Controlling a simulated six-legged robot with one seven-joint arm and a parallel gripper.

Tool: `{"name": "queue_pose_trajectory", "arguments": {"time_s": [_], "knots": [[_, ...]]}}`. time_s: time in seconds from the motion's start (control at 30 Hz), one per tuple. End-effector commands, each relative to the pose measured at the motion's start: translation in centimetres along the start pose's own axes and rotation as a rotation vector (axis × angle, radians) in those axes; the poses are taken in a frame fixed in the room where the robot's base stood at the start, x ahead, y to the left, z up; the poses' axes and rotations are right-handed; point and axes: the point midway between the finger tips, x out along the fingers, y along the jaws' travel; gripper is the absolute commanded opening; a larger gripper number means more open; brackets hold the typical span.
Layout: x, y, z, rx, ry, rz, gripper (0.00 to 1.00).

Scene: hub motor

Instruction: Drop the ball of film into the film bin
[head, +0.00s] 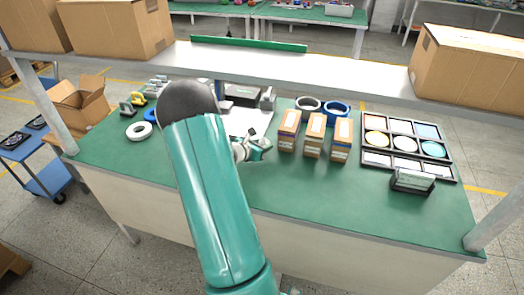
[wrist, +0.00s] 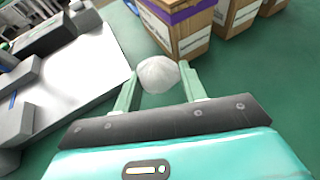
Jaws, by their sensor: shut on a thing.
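The ball of film (wrist: 158,74) is a crumpled, whitish, translucent lump. It sits between the two fingers of my gripper (wrist: 158,82), which is shut on it, above the green bench top. In the head view my gripper (head: 261,146) shows small beyond my arm, just left of the upright boxes; the ball cannot be made out there. I cannot identify a film bin in either view.
Upright cardboard boxes (head: 313,137) stand close right of my gripper; they also show in the wrist view (wrist: 184,30). A black tray of discs (head: 405,143) lies further right. A shelf (head: 330,73) spans above the bench. An open carton (head: 82,105) is left.

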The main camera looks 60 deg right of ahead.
Motion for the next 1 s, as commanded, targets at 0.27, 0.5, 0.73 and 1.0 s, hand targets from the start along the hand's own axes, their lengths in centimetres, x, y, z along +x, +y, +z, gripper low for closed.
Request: {"name": "queue_pose_trajectory", "arguments": {"time_s": [0.27, 0.5, 0.73, 1.0], "knots": [[1.2, -0.1, -3.0, -0.001, 0.001, -0.001, 0.2], [1.2, 0.0, -3.0, -0.001, 0.001, 0.0, 0.2], [1.3, 0.0, -3.1, 0.0, 0.0, 0.0, 0.63], [1.2, 0.0, -3.0, 0.0, 0.0, 0.0, 0.63]]}}
